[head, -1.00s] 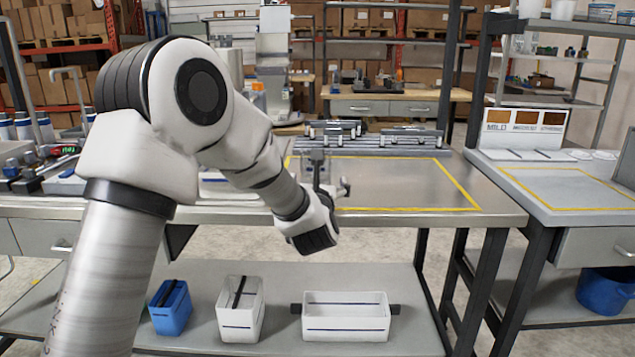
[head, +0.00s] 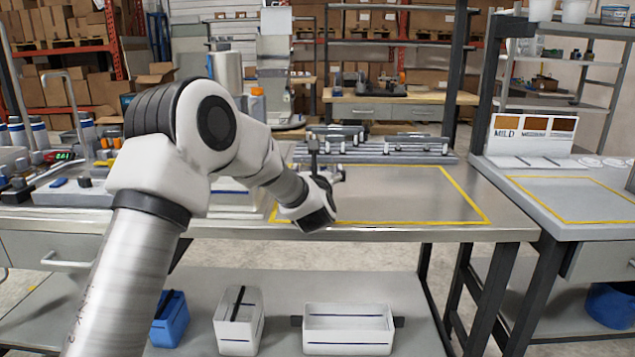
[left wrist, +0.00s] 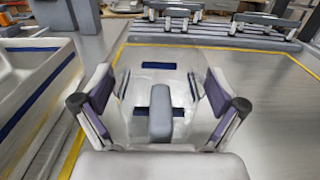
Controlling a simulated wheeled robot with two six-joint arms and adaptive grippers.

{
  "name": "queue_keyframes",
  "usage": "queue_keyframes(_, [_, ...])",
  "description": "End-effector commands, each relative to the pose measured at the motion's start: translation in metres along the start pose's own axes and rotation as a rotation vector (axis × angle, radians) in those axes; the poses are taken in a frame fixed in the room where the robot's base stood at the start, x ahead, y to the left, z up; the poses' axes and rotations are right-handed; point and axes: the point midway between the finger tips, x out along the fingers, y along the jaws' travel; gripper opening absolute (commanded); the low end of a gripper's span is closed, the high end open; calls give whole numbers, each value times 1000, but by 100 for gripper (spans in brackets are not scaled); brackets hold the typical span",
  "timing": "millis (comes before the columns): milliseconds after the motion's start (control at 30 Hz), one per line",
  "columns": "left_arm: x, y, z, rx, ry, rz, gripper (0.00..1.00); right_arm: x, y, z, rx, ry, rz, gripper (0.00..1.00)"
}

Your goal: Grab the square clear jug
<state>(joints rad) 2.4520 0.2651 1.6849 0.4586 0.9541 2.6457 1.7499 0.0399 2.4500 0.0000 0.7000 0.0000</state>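The square clear jug (left wrist: 140,115) stands inside the yellow-taped area of the metal table in the left wrist view. It is see-through, with dark blue bands and a grey upright handle (left wrist: 160,118) on the side facing me. My left gripper (left wrist: 158,88) is open, with one finger at each side of the jug. I see no clear grip on it, though whether a finger touches the wall is hard to tell. In the head view the left gripper (head: 322,180) is over the table's near part, and my arm hides most of the jug. My right gripper is not in view.
A white bin with a blue stripe (left wrist: 38,85) stands left of the jug. A grey roller rack (head: 385,149) lies along the table's back. Bare tabletop (head: 410,200) extends to the right. White bins (head: 348,325) and a blue one (head: 170,320) sit on the lower shelf.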

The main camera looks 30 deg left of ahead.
Motion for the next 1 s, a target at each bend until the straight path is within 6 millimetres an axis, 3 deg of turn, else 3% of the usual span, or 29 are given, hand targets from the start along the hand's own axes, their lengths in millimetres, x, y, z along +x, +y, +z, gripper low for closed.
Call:
queue_keyframes(33, [0,0,0,0,0,0,68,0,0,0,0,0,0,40])
queue_keyframes(100, [0,0,0,0,0,0,46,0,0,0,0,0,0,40])
queue_keyframes(467, [0,0,4,0,1,0,46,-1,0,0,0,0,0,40])
queue_keyframes(800, [0,0,80,-2,-3,1,46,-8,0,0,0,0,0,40])
queue_keyframes(1000, [0,0,100,1,0,1,46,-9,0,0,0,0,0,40])
